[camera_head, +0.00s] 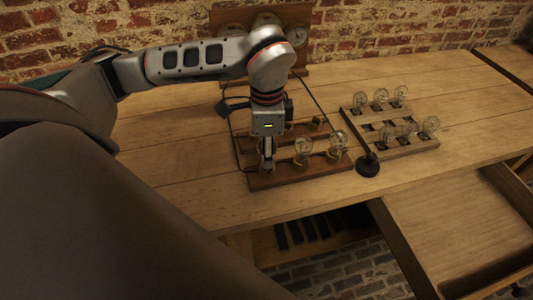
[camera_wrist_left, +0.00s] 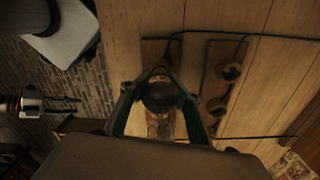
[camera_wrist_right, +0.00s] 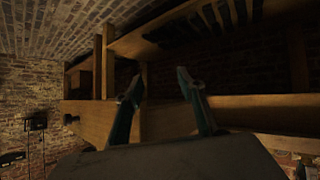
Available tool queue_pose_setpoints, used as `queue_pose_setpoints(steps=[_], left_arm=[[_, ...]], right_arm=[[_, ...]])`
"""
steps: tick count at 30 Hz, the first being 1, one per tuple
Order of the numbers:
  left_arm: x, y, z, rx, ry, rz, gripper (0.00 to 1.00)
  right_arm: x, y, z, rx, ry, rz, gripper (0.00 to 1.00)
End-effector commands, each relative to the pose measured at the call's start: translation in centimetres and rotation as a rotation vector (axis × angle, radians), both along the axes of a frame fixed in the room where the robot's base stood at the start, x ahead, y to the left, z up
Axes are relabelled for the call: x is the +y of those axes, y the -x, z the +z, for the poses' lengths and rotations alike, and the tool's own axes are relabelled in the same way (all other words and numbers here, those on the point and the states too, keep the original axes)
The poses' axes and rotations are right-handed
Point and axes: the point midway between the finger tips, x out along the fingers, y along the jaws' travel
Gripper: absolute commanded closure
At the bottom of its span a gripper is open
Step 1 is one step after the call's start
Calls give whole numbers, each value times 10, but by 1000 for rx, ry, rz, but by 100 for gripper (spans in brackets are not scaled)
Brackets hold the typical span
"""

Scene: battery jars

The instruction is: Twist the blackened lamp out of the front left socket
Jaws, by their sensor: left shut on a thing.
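My left gripper (camera_head: 267,160) reaches down over the left end of the front wooden board (camera_head: 290,179). In the left wrist view its fingers (camera_wrist_left: 160,88) are closed around the dark, rounded blackened lamp (camera_wrist_left: 159,97). The fingers mostly hide the lamp in the head view, and I cannot tell whether its base is still in the front left socket. Two clear lamps (camera_head: 303,147) (camera_head: 337,142) stand upright farther right on the same board. My right gripper (camera_wrist_right: 162,88) is open and empty below the tabletop level, and is outside the head view.
A rear board with sockets (camera_head: 317,123) stands behind, joined by dark wire. A wooden rack (camera_head: 410,148) of clear lamps stands to the right. A black round-based object (camera_head: 368,165) sits between them. An open drawer (camera_head: 455,215) juts out at front right. Bare tabletop lies at front left.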

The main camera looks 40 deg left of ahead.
Motion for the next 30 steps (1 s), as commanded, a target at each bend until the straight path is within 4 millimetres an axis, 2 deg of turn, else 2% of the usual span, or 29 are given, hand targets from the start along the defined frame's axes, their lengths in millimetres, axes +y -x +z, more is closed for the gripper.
queue_pose_setpoints(steps=[18,30], left_arm=[[0,0,8,0,0,0,98],[0,0,36,-3,0,-1,98]], right_arm=[[-1,-2,4,-1,3,1,61],[-3,3,14,15,13,1,61]])
